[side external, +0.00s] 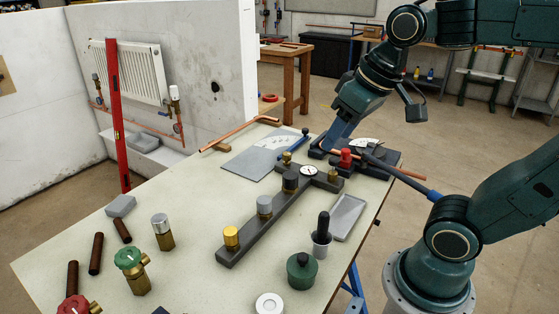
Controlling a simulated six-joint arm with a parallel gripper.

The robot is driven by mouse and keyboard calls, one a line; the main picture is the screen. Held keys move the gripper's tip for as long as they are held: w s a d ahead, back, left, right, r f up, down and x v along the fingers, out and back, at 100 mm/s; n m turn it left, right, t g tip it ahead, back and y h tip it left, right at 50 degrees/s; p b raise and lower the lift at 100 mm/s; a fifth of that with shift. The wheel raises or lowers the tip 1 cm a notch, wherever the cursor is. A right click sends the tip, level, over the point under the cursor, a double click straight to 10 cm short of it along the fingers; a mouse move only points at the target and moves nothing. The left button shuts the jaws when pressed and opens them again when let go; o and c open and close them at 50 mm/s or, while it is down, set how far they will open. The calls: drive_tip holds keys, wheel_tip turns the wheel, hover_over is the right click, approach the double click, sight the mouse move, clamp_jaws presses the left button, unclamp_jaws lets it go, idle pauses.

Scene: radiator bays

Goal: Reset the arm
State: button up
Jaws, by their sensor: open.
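My gripper (325,149) is at the end of my teal arm, low over the far right part of the workbench (195,270). Its blue fingers point down and left, and they are open. They are at the left end of a dark bench fixture (383,160) with a dial, a red knob and a long blue handle (405,187). A copper pipe (400,172) runs through this fixture. I cannot tell whether the fingertips touch the fixture or the pipe. Part of the fixture is hidden behind the fingers.
A dark manifold bar (262,222) with several fittings and a gauge lies mid-bench. Valves stand front left. A red level (117,115) leans by the radiator (130,70).

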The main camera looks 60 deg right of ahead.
drive_tip(key=shift+n+t, duration=0.4)
drive_tip(key=shift+n, duration=0.2)
drive_tip(key=shift+s+a+f, duration=0.25)
drive_tip(key=shift+s+f, duration=0.15)
drive_tip(key=shift+s, duration=0.35)
drive_tip(key=shift+s+a+f, duration=0.25)
drive_tip(key=shift+s+f, duration=0.2)
drive_tip(key=shift+s, duration=0.3)
drive_tip(key=shift+s+a+f, duration=0.25)
drive_tip(key=shift+s+f, duration=0.15)
drive_tip(key=shift+s, duration=0.35)
